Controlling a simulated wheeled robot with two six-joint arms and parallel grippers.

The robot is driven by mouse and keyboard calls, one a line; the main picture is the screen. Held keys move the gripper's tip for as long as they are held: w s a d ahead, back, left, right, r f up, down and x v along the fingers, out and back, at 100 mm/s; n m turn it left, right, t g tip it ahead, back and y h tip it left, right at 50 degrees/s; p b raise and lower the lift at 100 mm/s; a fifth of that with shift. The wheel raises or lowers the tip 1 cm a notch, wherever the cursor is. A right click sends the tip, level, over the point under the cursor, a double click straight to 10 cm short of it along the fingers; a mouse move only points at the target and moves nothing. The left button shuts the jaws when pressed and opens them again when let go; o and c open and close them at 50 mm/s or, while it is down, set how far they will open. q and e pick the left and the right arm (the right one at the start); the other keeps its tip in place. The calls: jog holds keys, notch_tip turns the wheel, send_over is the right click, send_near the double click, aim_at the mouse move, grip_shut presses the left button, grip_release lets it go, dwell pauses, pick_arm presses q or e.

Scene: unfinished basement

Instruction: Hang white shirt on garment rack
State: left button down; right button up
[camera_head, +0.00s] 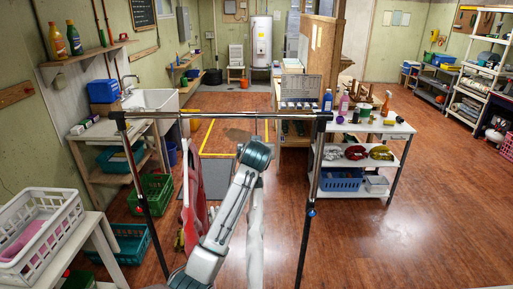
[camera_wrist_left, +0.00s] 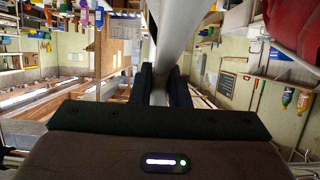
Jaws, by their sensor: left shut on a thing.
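The garment rack (camera_head: 222,115) stands in front of me, with a dark and silver top bar and two dark posts. The white shirt (camera_head: 256,225) hangs edge-on below the bar, right of my left arm. In the left wrist view, the shirt (camera_wrist_left: 174,38) is a pale strip running up from between the fingers. My left gripper (camera_wrist_left: 161,88) is shut on a thin part at its end, likely the hanger. In the head view my arm hides the gripper. Whether the hook rests on the bar I cannot tell. My right gripper is not in view.
A red garment (camera_head: 192,200) hangs left of my arm; it also shows in the left wrist view (camera_wrist_left: 293,28). A white basket (camera_head: 40,235) and green crates (camera_head: 152,192) are at left. A cart (camera_head: 365,128) with bottles stands right of the rack. Floor at right is clear.

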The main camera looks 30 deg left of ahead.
pick_arm(q)
jog(key=c, duration=1.3)
grip_release()
jog(key=shift+s, duration=0.15)
jog(key=shift+s+d+r+b, duration=0.1)
jog(key=shift+s+d+b, duration=0.15)
jog(key=shift+b, duration=0.1)
jog(key=b+v, duration=0.3)
jog(key=v, duration=0.6)
jog(key=shift+w+b, duration=0.1)
jog(key=shift+b, duration=0.25)
jog(key=shift+s+d+r, duration=0.2)
jog(key=shift+s+r, duration=0.05)
jog(key=shift+s, duration=0.2)
jog(key=shift+f, duration=0.1)
